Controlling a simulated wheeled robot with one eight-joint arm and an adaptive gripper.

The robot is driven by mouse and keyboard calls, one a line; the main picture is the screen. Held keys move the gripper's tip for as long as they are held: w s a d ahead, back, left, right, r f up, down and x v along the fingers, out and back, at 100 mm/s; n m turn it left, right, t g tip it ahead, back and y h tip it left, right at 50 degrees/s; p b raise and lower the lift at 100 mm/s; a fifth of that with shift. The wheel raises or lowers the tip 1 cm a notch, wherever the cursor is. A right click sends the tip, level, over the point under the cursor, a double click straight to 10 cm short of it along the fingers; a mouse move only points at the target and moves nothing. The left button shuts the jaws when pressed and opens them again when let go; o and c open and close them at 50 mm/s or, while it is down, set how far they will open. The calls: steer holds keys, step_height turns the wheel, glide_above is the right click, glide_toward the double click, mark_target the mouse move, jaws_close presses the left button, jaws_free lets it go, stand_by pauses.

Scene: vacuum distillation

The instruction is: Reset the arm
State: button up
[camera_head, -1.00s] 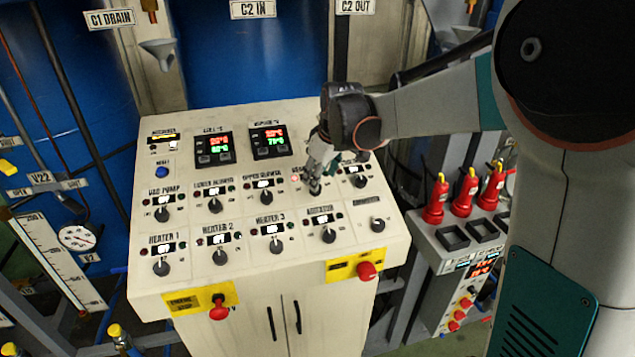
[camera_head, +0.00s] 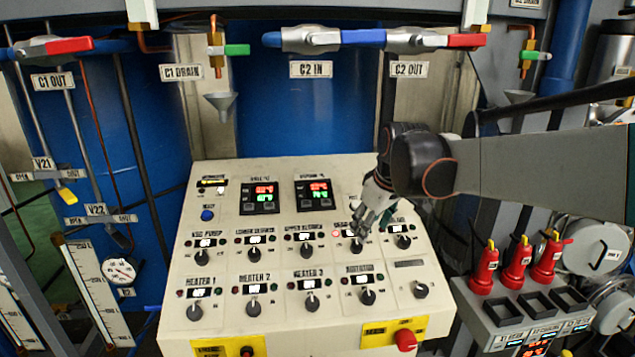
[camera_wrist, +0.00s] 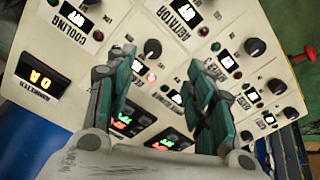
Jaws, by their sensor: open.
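My gripper (camera_head: 372,222) is over the right part of the cream control panel (camera_head: 222,318) in the head view, close to a knob (camera_head: 356,245) in the upper knob row. In the wrist view its two teal-padded fingers (camera_wrist: 165,95) are spread apart with nothing between them. Past them the panel shows at a tilt, with black knobs and lit displays. A knob (camera_wrist: 153,48) shows beyond the left fingertip, apart from it. Part of the panel's upper right is hidden behind the gripper in the head view.
Red and green readouts (camera_head: 264,195) sit on the panel's upper part. A red emergency knob (camera_head: 405,340) sticks out at the front right. Red plugs (camera_head: 517,265) stand on a unit to the right. Pipes with coloured valve handles (camera_head: 362,37) cross above.

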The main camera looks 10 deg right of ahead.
steer(key=s+f+m+t+b, duration=0.2)
steer(key=s+f+m+b, duration=0.4)
steer(key=s+f+b, duration=1.1)
steer(key=s+f, duration=0.5)
steer(key=s, duration=0.5)
steer(key=shift+a+f+h, duration=0.3)
steer(key=shift+a+f, duration=0.05)
